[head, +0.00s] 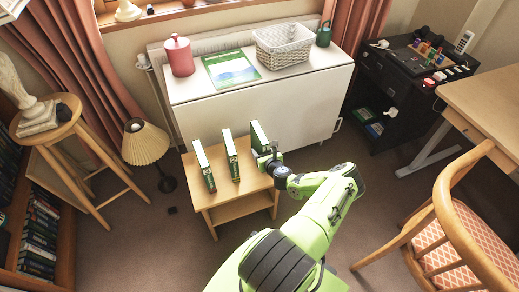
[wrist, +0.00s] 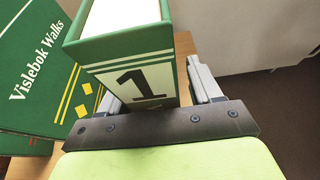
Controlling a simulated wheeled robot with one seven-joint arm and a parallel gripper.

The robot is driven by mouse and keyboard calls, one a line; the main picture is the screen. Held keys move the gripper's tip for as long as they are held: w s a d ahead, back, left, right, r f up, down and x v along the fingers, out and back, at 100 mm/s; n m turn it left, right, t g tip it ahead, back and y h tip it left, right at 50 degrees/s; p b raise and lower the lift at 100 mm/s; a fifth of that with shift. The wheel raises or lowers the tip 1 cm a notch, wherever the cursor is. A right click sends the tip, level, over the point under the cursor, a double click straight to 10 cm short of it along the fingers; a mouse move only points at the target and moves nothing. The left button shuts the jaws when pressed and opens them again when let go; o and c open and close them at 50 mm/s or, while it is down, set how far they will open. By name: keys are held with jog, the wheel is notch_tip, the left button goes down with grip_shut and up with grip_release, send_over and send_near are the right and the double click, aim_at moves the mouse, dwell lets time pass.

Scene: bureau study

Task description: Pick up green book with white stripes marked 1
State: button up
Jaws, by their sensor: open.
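The green book with white stripes marked 1 (wrist: 125,50) stands upright, its spine with a white label and black "1" toward my wrist camera. In the head view it appears to be the rightmost of three books (head: 258,136) on a small wooden table. My gripper (head: 270,160) is at this book. In the wrist view my gripper (wrist: 152,88) is open, with one finger on each side of the spine. A gap shows between the book and the right finger. The left finger is partly hidden by the book. The book's lower part is hidden behind the gripper.
Two other green books (head: 204,165) (head: 231,155) stand on the small wooden table (head: 225,212). A white cabinet (head: 275,115) is behind it. A lamp (head: 146,143) stands left, a chair (head: 450,225) right.

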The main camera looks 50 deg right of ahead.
jog(key=shift+r, duration=0.1)
grip_shut()
dwell(0.3)
